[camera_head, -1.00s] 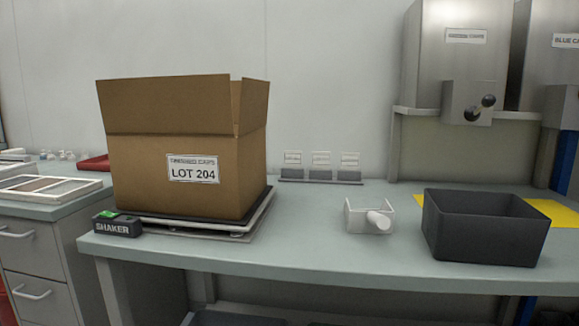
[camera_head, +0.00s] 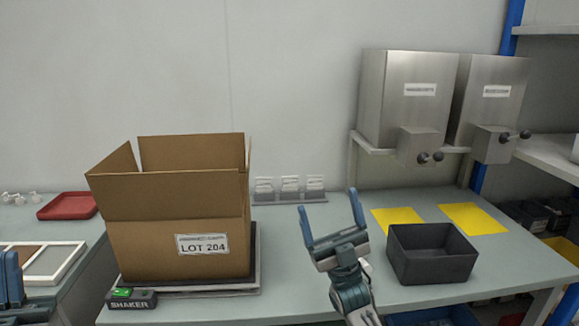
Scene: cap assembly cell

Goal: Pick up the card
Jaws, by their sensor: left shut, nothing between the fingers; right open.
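Three small white cards stand in a row in a grey holder (camera_head: 312,197) at the back of the bench, against the wall: a left card (camera_head: 264,184), a middle card (camera_head: 290,183) and a right card (camera_head: 314,183). Their print is too small to read. My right gripper (camera_head: 329,203) is open and empty, fingers pointing up in the picture, just right of and in front of the holder. It appears apart from the cards. My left gripper (camera_head: 11,278) is at the left edge, shut and empty, partly out of view.
A cardboard box (camera_head: 180,235) marked LOT 204 stands on a shaker plate left of the holder. A black bin (camera_head: 432,266) and yellow mats (camera_head: 398,217) (camera_head: 472,219) lie to the right, below steel dispensers (camera_head: 407,95). A red tray (camera_head: 67,206) is far left.

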